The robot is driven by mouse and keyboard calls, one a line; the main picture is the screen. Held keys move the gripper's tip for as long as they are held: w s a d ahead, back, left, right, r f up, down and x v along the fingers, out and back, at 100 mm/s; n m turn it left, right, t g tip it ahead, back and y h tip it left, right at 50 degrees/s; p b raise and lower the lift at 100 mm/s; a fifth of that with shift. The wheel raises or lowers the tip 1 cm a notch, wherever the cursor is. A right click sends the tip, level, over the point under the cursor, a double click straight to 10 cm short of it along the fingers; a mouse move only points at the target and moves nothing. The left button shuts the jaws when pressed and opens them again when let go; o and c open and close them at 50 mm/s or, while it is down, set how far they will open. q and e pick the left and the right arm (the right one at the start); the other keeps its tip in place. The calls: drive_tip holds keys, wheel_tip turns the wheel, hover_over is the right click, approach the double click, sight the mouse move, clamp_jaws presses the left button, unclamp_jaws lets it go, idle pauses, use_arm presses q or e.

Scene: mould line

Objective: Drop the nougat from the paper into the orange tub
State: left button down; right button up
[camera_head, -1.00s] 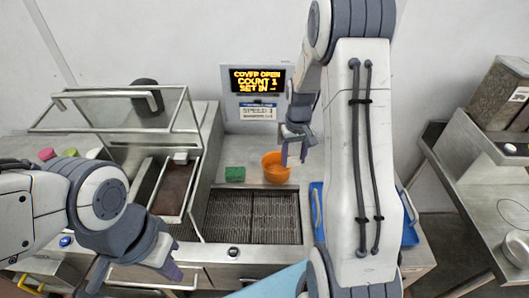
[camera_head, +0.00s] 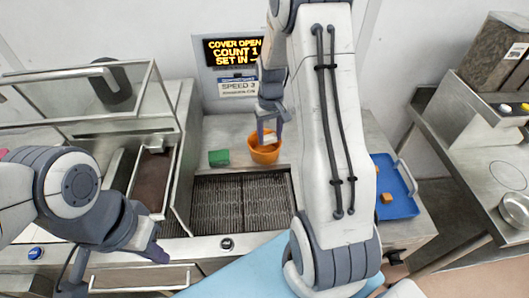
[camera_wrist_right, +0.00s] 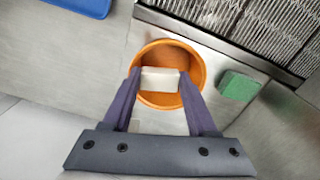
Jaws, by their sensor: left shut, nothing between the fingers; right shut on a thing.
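The orange tub (camera_head: 265,153) stands on the steel counter behind the dark grate. It also shows in the right wrist view (camera_wrist_right: 199,68). My right gripper (camera_head: 269,137) is shut on a pale cream block, the nougat (camera_wrist_right: 160,80), and holds it over the tub's opening. The fingers point down into the tub's outline, and I cannot tell how far the block is above the bottom. My left gripper (camera_head: 156,252) is shut and empty at the lower left, away from the tub. I cannot make out the paper.
A green sponge-like block (camera_head: 219,158) sits left of the tub. The grate (camera_head: 242,203) lies in front. A blue tray (camera_head: 402,203) with a brown cube (camera_head: 386,198) is at right. A display panel (camera_head: 234,68) stands behind, and a raised clear cover (camera_head: 80,95) is at left.

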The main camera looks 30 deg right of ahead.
drive_tip(key=shift+f, duration=0.15)
drive_tip(key=o, duration=1.4)
drive_tip(key=shift+c, duration=0.2)
drive_tip(key=shift+r, duration=0.6)
wheel_tip(320, 180, up, 9)
drive_tip(key=b, duration=0.1)
drive_tip(key=shift+r+b, duration=0.15)
drive_tip(key=shift+b, duration=0.2)
